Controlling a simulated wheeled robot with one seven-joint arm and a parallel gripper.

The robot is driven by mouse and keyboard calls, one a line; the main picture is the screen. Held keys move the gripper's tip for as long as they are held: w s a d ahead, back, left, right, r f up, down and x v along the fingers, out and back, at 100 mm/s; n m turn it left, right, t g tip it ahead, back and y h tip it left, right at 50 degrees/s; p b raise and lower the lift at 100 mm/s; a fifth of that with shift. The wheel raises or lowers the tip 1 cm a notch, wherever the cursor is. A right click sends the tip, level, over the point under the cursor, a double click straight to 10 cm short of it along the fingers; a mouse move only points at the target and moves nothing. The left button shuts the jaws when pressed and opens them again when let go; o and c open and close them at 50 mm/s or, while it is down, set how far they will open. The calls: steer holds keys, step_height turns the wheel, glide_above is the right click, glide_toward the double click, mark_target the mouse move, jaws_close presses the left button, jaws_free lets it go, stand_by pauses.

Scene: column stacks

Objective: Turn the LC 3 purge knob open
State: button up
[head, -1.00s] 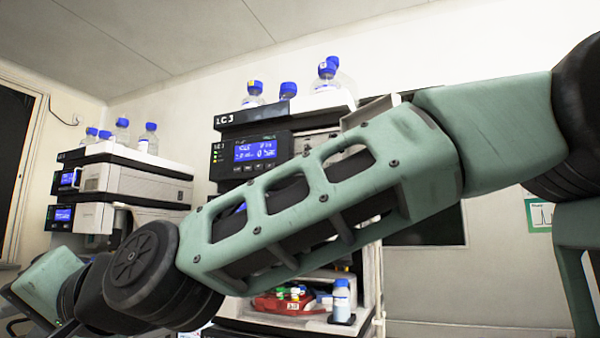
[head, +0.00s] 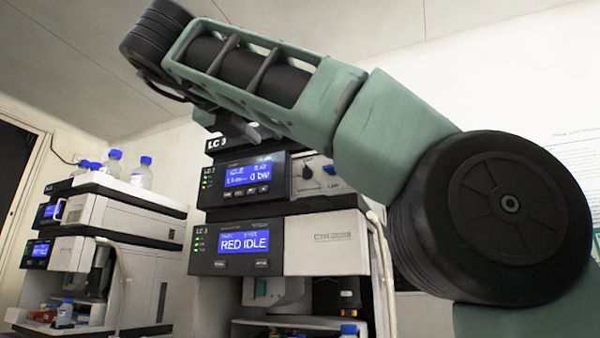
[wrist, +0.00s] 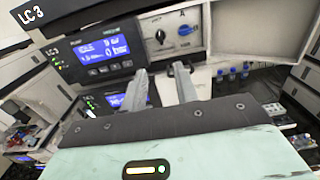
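The LC 3 stack shows its sign (head: 217,143) and an upper pump module with a blue display (head: 248,174). Right of that display, a pale panel carries a black knob (head: 308,171) and a blue knob (head: 330,170), partly beside my arm. In the wrist view the black knob (wrist: 160,36) and the blue knob (wrist: 185,30) show clearly. The small lettering by them is unreadable, so I cannot tell the purge label. My gripper (wrist: 160,84) is open and empty. Its fingertips appear below the two knobs in the picture, apart from them.
A lower LC 3 module shows RED IDLE (head: 245,242). Pale tubing (head: 381,262) runs down the stack's right side. Another instrument stack (head: 110,235) with blue-capped bottles stands at the left. The wrist view shows several small blue-capped bottles (wrist: 232,75) beyond the fingers.

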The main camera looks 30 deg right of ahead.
mark_target(304, 169)
steer(key=p+x, duration=0.1)
steer(key=x, duration=1.6)
steer(key=shift+p, duration=0.35)
jaws_close()
